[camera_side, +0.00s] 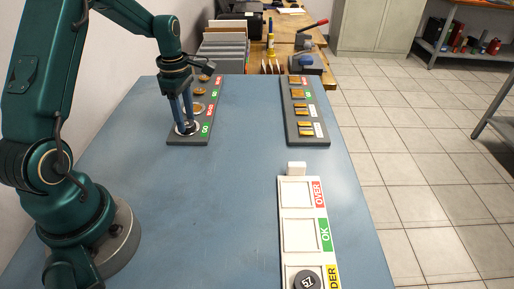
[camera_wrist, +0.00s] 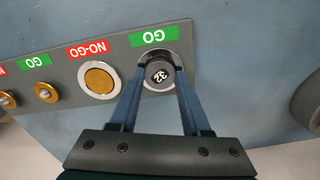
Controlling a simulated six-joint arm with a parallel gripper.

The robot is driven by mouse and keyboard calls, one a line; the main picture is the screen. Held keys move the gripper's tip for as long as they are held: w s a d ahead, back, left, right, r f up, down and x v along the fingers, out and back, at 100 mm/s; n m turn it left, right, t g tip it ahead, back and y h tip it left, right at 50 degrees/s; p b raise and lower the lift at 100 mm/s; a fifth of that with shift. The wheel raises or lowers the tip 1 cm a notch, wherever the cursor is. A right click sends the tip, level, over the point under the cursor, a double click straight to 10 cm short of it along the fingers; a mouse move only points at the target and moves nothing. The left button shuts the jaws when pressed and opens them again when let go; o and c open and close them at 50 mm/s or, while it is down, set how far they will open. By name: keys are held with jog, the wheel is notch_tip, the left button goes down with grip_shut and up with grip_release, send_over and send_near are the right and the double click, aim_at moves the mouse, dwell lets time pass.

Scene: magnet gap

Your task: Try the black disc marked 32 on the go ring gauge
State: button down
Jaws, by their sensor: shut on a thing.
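The black disc marked 32 (camera_wrist: 160,75) is held between the fingertips of my gripper (camera_wrist: 157,80) in the wrist view. It is at the ring gauge (camera_wrist: 172,57) beside the green GO label (camera_wrist: 154,37), over or within its opening; I cannot tell how deep it sits. In the side view my gripper (camera_side: 187,128) points down at the near end of the dark gauge plate (camera_side: 183,141), at the GO ring. The fingers hide most of the disc there.
A NO-GO ring (camera_wrist: 99,79) with a brass centre is beside the GO ring. A second dark plate (camera_side: 308,140) with brass pieces lies to the right. A white tray (camera_side: 284,213) marked OVER, OK and a partly cut-off label holds another black disc (camera_side: 307,280). The mid-table is clear.

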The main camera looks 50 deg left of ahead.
jog(key=shift+f, duration=0.15)
dwell(0.8)
jog(key=shift+c, duration=1.4)
grip_release()
jog(key=c, duration=0.5)
jog(key=shift+r, duration=2.25)
jog(key=o, duration=0.5)
jog(key=shift+o, duration=0.2)
jog(key=shift+r, duration=2.6)
